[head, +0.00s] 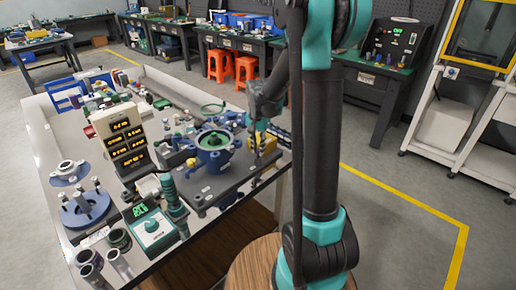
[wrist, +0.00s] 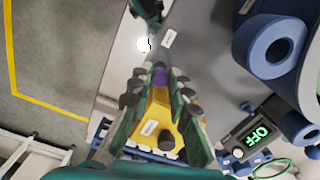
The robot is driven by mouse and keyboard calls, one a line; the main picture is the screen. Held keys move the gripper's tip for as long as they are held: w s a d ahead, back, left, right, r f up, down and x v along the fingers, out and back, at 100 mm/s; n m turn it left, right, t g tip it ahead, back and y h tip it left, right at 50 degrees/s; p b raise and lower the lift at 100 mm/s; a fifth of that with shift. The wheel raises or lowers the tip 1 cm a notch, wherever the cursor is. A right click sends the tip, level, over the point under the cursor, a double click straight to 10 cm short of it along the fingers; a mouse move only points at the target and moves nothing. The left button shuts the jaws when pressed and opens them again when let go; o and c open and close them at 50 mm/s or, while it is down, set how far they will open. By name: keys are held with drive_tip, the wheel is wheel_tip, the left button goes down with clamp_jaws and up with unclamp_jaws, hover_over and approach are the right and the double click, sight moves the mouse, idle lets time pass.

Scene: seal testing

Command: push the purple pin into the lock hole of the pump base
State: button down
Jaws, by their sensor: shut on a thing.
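The purple pin (wrist: 159,77) shows between the fingertips of my gripper (wrist: 160,88) in the wrist view. The fingers are closed in on it, and they hide part of it. In the head view my gripper (head: 260,138) is at the right part of the bench, to the right of the blue pump base (head: 212,157) with its green ring on top. The pump base also shows at the upper right of the wrist view (wrist: 270,42), apart from the fingers. I cannot make out the lock hole in either view.
A yellow block (wrist: 158,118) with a white label and a dark knob shows between the fingers, beyond them. A display reading OFF (wrist: 257,135) is at the lower right. A teal-fronted box (head: 153,229) and a display stand (head: 122,145) are to the pump's left.

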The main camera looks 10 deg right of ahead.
drive_tip(key=shift+f, duration=0.95)
idle(0.9)
drive_tip(key=c, duration=1.3)
unclamp_jaws()
drive_tip(key=shift+c, duration=0.2)
drive_tip(key=shift+r, duration=4.5)
